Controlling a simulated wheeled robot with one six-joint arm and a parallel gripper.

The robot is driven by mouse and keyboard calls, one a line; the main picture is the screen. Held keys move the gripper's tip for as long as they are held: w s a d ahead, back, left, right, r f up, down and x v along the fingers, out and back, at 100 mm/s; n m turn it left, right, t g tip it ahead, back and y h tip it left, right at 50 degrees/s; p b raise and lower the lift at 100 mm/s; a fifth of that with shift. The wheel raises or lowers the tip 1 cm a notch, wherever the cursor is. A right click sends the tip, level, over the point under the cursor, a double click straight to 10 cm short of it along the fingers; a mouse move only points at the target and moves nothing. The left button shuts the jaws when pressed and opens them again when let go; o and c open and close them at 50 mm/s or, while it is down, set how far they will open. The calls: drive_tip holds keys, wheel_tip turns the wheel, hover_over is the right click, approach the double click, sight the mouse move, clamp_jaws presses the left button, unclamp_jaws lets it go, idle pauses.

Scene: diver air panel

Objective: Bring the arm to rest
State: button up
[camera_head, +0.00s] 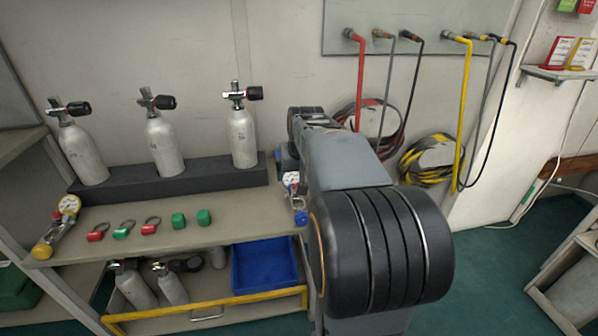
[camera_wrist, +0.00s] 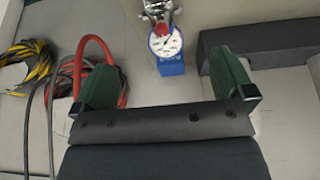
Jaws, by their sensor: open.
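My arm reaches forward from the lower right of the head view, over the right end of the bench and toward the wall. My gripper shows in the wrist view (camera_wrist: 165,72), with two green fingers spread wide and nothing held between them. A white-faced gauge with a blue body (camera_wrist: 167,48) appears between and beyond the fingertips, apart from them. In the head view the gauge (camera_head: 291,180) is at the bench's right end, partly hidden by my arm. My fingers are hidden there behind my forearm.
Three grey cylinders (camera_head: 164,146) stand in a dark rack (camera_head: 170,182) on the bench (camera_head: 150,240). Red and green tags (camera_head: 122,231) and a yellow-ended gauge (camera_head: 58,226) lie in front. Open floor (camera_head: 500,270) lies right.

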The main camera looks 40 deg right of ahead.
idle(0.3)
drive_tip(key=s+a+r+n+p, duration=0.1)
drive_tip(key=s+a+r+p, duration=0.3)
drive_tip(key=a+r+p, duration=0.3)
drive_tip(key=s+a+r+n+y+p, duration=0.1)
drive_tip(key=s+a+r+p, duration=0.3)
drive_tip(key=p, duration=0.9)
drive_tip(key=s+a+r+n+y+p, duration=0.1)
drive_tip(key=s+a+r+n+p, duration=0.2)
drive_tip(key=a+r+p, duration=0.6)
wheel_tip(320, 180, up, 3)
drive_tip(key=shift+s+a+f+g+p, duration=0.1)
drive_tip(key=shift+s+a+g+p, duration=0.25)
drive_tip(key=shift+s+p, duration=0.5)
